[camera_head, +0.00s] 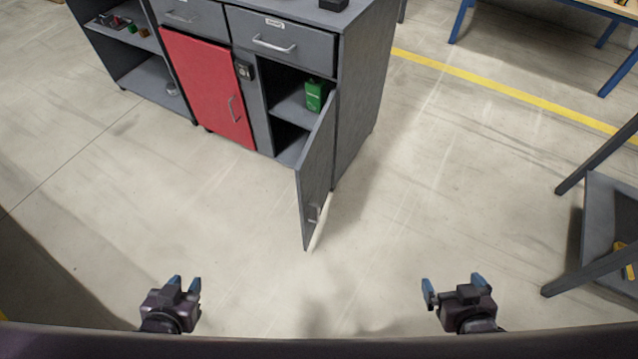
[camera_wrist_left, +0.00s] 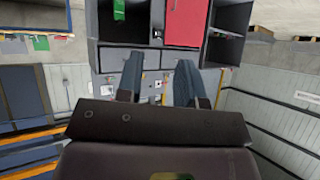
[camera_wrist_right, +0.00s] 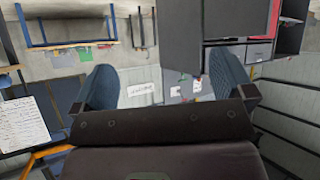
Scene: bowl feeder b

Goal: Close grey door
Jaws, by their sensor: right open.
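The grey door (camera_head: 316,165) stands wide open, swung out from the right side of the grey cabinet (camera_head: 362,90). A grey panel (camera_wrist_right: 236,18), which looks like this door, shows at the top of the right wrist view. My left gripper (camera_head: 186,282) is low left in the head view, partly open and empty. My right gripper (camera_head: 452,284) is low right, wide open and empty. Both are well apart from the door, on either side of it.
A red door (camera_head: 208,88) beside the opening is shut. A green box (camera_head: 316,96) stands on the shelf inside. Drawers (camera_head: 270,40) above are shut. A grey-framed stand (camera_head: 605,215) is at the right. The floor around the door is clear.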

